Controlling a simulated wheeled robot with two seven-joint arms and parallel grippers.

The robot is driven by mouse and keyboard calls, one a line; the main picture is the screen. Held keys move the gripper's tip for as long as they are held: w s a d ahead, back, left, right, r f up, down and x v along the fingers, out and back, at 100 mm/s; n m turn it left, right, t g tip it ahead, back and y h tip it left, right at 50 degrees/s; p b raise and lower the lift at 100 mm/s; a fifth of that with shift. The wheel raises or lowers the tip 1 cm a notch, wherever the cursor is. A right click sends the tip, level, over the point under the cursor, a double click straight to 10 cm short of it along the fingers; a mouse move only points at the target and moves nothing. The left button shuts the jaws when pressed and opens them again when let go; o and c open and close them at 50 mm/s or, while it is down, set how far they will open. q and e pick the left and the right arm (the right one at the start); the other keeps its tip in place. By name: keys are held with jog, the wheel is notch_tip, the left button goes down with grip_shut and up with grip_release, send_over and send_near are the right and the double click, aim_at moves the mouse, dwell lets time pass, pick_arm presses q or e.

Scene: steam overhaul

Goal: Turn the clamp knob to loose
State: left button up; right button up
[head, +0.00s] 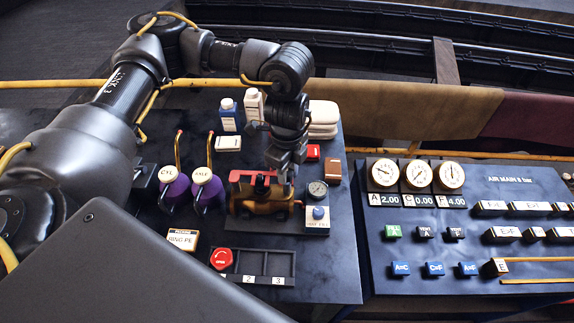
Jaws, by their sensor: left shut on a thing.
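The work fixture is a red clamp frame (241,176) on a dark base, with a brass valve body (262,204) held in it. My left gripper (284,174) comes down from above at the fixture's right rear. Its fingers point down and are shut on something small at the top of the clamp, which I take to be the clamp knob. The fingers hide the knob, so its setting cannot be read. My right gripper is not in view.
A small gauge (317,190) stands close to the right of the fixture. A numbered tray (263,264) with a red round part (221,259) lies in front. A gauge panel (470,220) fills the right.

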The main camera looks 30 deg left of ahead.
pick_arm(q)
jog(key=shift+n, duration=0.5)
jog(key=o, duration=1)
jog(key=shift+r+b, duration=1.1)
jog(key=shift+r, duration=4.35)
